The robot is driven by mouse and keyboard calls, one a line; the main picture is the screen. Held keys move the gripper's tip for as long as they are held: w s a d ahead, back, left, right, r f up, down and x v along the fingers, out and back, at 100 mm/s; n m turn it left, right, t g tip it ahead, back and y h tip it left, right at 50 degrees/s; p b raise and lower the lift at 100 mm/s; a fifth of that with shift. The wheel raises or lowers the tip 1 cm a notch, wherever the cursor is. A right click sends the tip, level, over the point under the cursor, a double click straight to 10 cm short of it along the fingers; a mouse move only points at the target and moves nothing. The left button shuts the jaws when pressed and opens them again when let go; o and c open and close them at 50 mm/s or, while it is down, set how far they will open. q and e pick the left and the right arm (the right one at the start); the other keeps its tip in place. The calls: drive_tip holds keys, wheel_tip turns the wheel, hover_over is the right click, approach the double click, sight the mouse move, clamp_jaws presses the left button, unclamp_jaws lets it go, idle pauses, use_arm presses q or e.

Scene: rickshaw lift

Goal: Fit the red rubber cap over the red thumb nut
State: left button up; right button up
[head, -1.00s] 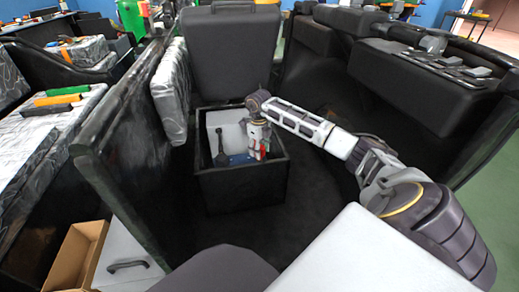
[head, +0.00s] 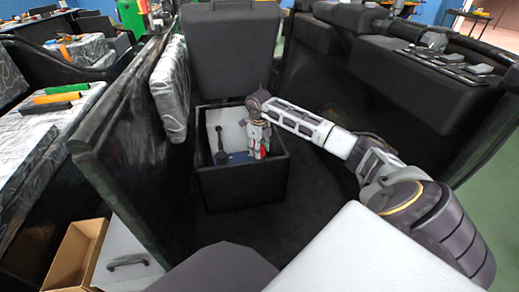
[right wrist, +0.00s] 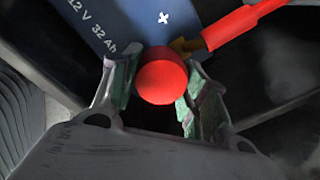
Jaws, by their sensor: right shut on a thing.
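The red rubber cap (right wrist: 162,80) is smooth and round, and it sits between the two fingers of my right gripper (right wrist: 158,98) in the right wrist view. That gripper is shut on it, just in front of the blue battery's edge. The battery (right wrist: 120,18) is marked with a plus sign. The red thumb nut cannot be made out; the cap and fingers hide what lies under them. A red cable (right wrist: 240,22) with a brass-coloured lug (right wrist: 186,46) reaches in right behind the cap. In the head view my right gripper (head: 258,150) points down inside the black box. My left gripper is not in view.
The black open box (head: 242,188) has walls close around the gripper. A dark upright part (head: 221,147) stands left of the gripper inside it. A seat back (head: 232,55) rises behind, and a black side panel (head: 118,155) stands left.

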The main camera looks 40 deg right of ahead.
drive_tip(key=shift+f, duration=0.45)
drive_tip(key=o, duration=0.9)
drive_tip(key=shift+r, duration=0.1)
drive_tip(key=shift+a+r, duration=0.15)
drive_tip(key=shift+r, duration=5.75)
